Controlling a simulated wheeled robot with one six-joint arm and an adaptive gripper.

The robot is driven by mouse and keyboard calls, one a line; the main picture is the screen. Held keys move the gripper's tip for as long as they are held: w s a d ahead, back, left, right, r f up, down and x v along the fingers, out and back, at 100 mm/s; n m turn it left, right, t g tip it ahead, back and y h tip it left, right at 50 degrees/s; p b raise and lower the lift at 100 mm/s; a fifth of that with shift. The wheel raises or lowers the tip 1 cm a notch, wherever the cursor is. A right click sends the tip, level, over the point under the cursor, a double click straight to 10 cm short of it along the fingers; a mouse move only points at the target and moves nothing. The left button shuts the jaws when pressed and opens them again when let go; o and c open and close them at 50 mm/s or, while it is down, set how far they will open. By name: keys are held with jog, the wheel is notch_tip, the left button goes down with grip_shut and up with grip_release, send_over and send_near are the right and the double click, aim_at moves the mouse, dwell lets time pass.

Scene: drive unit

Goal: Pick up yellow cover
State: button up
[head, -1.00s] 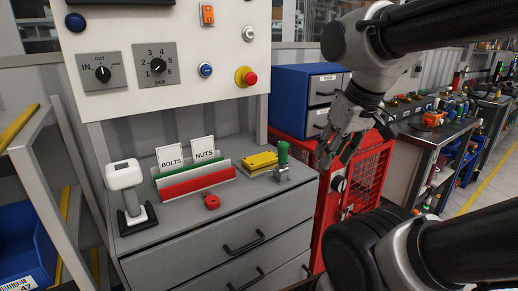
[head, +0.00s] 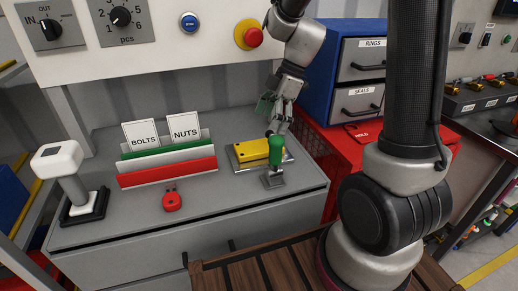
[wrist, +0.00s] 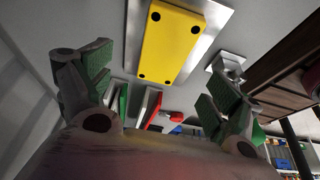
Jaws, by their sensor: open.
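The yellow cover (head: 252,152) is a flat yellow plate with dark holes. It lies on a silver plate (head: 237,167) on the grey cabinet top, right of the card holder. It also shows at the top middle of the wrist view (wrist: 171,42). My gripper (head: 272,118) is above and just behind the cover's right end in the head view. In the wrist view its two green-padded fingers (wrist: 158,85) are spread wide with nothing between them. A green-handled device (head: 275,160) on a metal base stands at the cover's right end and hides part of it.
The holder with BOLTS and NUTS cards (head: 168,165) stands left of the cover. A red tag-like item (head: 171,201) and a white-headed stand (head: 75,185) are further left. A blue drawer unit (head: 352,65) on a red cabinet is at right. The cabinet top's front is mostly clear.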

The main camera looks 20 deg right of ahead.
aim_at(259, 146)
jog(key=x, duration=0.7)
jog(key=shift+s+a+f, duration=0.2)
jog(key=shift+s+f, duration=0.05)
jog(key=shift+f, duration=0.05)
jog(key=shift+c, duration=0.5)
jog(key=c, duration=1.2)
